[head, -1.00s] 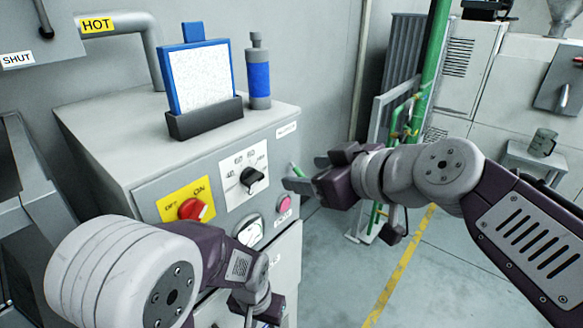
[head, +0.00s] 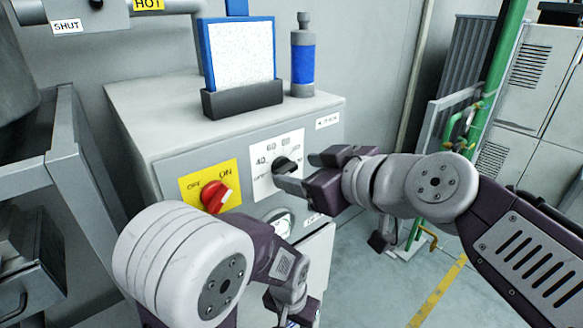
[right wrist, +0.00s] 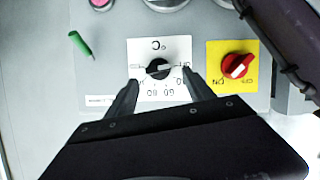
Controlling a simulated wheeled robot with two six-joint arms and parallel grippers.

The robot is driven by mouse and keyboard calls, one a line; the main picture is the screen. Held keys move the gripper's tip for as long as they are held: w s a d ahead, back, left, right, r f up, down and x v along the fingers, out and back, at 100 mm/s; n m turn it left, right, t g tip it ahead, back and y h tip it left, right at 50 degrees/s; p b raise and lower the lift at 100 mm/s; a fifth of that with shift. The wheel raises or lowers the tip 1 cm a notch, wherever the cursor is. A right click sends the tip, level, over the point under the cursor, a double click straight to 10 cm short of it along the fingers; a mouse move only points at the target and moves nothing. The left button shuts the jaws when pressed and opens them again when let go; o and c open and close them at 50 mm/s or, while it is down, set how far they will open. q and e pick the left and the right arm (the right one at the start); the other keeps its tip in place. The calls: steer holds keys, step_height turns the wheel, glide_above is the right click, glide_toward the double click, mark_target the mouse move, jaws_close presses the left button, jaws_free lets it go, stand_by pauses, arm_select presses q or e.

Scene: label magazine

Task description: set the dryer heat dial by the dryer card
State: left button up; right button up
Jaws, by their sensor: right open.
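The heat dial (head: 285,165) is a black knob on a white scale plate with numbers, on the grey dryer's sloped front. It shows upside down in the right wrist view (right wrist: 159,68); I cannot tell its setting for sure. My right gripper (head: 306,172) is open, with its fingers close in front of the dial. In the right wrist view its two fingertips (right wrist: 160,88) lie either side of the dial's lower part, apparently not touching it. A white card (head: 241,54) in a blue frame stands upright on the dryer; its print is unreadable. My left gripper (head: 290,308) hangs low, partly hidden.
A red switch (head: 215,197) on a yellow OFF/ON plate sits left of the dial, its mark towards ON. A black holder (head: 243,99) carries the card, beside a blue-banded grey bottle (head: 302,60). A green stick-like part (right wrist: 80,44) projects from the panel.

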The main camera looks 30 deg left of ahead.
mark_target(289, 169)
steer(key=x, duration=0.4)
steer(key=shift+d, duration=0.1)
jaws_close()
steer(key=shift+w, duration=0.1)
